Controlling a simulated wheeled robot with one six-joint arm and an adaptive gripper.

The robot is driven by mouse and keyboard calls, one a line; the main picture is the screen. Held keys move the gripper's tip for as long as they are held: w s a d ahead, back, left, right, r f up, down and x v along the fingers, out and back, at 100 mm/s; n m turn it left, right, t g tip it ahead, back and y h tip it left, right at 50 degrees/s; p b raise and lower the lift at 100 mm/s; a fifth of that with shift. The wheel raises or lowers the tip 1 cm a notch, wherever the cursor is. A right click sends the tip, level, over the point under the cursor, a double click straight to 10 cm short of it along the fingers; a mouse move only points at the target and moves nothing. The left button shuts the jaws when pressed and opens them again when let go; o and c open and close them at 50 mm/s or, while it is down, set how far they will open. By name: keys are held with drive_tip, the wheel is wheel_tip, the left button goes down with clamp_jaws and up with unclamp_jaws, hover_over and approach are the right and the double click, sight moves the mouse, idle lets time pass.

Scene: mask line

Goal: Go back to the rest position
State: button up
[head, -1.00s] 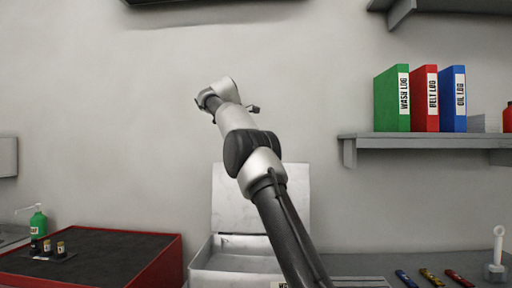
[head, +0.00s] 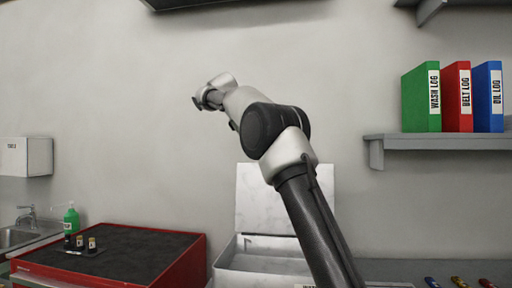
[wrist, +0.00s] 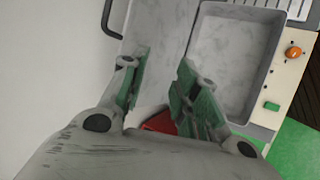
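My gripper (wrist: 164,64) shows in the wrist view with its two green-padded fingers apart and nothing between them. In the head view my arm rises from the lower right and bends to the upper left, in front of the wall. The fingers cannot be made out there. In the wrist view an open grey basin (wrist: 232,60) lies beyond the right finger, apart from it. In the head view its raised lid (head: 255,200) stands behind my arm.
A red cabinet (head: 190,262) with a dark top stands at lower left, bearing small bottles (head: 80,243) and a green pump bottle (head: 71,219) nearby. A shelf (head: 440,142) with binders is at right. An orange knob (wrist: 294,52) sits beside the basin.

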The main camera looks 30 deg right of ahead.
wheel_tip(320, 180, down, 9)
drive_tip(key=w+a+m+y, duration=0.2)
drive_tip(key=a, duration=0.1)
drive_tip(key=s+f+m+y, duration=0.1)
drive_tip(key=s+f+m, duration=0.1)
drive_tip(key=s+f, duration=0.3)
drive_tip(key=s+f+m+t+y, duration=0.1)
drive_tip(key=s+f, duration=0.3)
drive_tip(key=s, duration=0.9)
drive_tip(key=s+a+f+m+y, duration=0.1)
drive_tip(key=s+f, duration=0.3)
drive_tip(key=s, duration=0.8)
drive_tip(key=s+a+f+m+t+y, duration=0.1)
drive_tip(key=s+f+m+y, duration=0.1)
drive_tip(key=s, duration=1.1)
drive_tip(key=shift+s+a+f+m+t, duration=0.25)
drive_tip(key=shift+s+f+m+t, duration=0.1)
drive_tip(key=shift+f+m, duration=0.6)
